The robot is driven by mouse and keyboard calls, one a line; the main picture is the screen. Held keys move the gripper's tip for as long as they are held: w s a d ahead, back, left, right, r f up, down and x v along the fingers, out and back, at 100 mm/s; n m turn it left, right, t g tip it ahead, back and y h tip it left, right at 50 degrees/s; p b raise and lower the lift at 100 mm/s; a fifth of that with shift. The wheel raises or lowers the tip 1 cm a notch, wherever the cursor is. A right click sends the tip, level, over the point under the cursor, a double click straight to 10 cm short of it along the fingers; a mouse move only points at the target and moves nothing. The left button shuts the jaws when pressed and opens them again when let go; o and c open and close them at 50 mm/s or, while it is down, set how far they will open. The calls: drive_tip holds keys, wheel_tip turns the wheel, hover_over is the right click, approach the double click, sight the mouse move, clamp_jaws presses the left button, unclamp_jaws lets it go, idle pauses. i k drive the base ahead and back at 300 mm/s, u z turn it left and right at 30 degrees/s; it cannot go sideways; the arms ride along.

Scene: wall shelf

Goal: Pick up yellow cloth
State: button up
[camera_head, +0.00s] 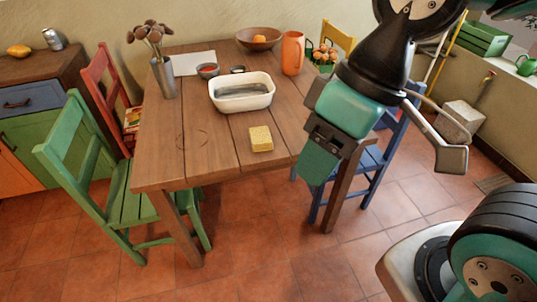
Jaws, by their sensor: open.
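A small yellow block-like piece (261,138), which may be the folded yellow cloth, lies flat on the wooden table (207,150) near its front edge. My gripper (385,168) hangs to the right of it, off the table's front right corner in the picture. Its jaws are apart, with a teal finger on the left and a grey one on the right, and nothing shows between them. The yellow piece is fully visible and apart from my gripper.
A white basin (241,92) stands just behind the yellow piece. An orange jug (292,53), a wooden bowl (258,38) and a vase of dried flowers (164,77) stand farther back. Green (125,205) and blue (372,165) chairs flank the table. The table's front left is clear.

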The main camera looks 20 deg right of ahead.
sight(261, 139)
drive_tip(key=u, duration=0.2)
drive_tip(key=i, duration=0.85)
drive_tip(key=z, duration=0.3)
